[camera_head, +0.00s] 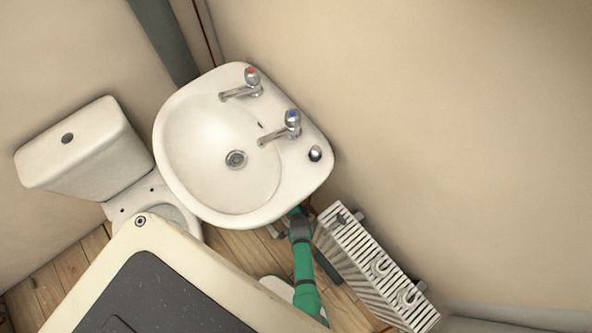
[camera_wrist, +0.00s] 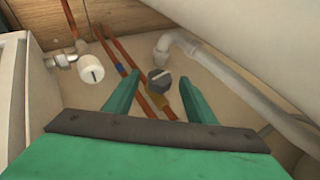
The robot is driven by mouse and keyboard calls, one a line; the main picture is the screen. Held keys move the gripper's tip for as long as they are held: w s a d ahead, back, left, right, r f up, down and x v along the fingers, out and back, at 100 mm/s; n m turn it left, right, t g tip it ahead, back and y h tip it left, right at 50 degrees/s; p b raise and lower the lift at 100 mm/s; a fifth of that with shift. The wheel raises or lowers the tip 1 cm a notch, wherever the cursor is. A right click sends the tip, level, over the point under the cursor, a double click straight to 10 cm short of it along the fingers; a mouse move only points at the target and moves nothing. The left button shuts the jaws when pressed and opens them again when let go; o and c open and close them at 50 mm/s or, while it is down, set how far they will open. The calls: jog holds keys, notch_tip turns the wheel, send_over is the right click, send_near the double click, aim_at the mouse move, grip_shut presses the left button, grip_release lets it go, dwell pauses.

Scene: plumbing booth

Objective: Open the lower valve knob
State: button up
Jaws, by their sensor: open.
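In the wrist view a dark grey knob (camera_wrist: 159,81) sits low by the wall on a brass-coloured fitting at the copper pipes. My gripper (camera_wrist: 158,77) is open, its two green fingers pointing towards this knob. The knob appears between the fingertips with a gap on each side; I cannot tell how far beyond them it is. A white knob (camera_wrist: 91,69) on a metal valve is further left, outside the fingers. I cannot tell from the label alone which is the lower one. In the head view my green arm reaches under the basin, which hides my gripper and both knobs.
Copper pipes (camera_wrist: 121,60) run beside the dark knob. A white waste pipe (camera_wrist: 225,73) curves down to the right. In the head view the basin (camera_head: 190,190) is above, a radiator (camera_head: 370,262) stands close right, and a toilet (camera_head: 80,150) is left.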

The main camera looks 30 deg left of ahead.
jog(key=shift+x, duration=0.9)
jog(key=shift+a+f, duration=0.1)
jog(key=c, duration=1.1)
jog(key=shift+o, duration=0.2)
jog(key=shift+s+a+f+g+h, duration=0.1)
jog(key=shift+s+g+h, duration=0.2)
jog(key=shift+s, duration=0.05)
jog(key=shift+w+h, duration=0.1)
jog(key=shift+h, duration=0.2)
jog(key=shift+w, duration=0.1)
jog(key=o, duration=1.1)
jog(key=shift+r, duration=0.2)
jog(key=shift+c, duration=0.2)
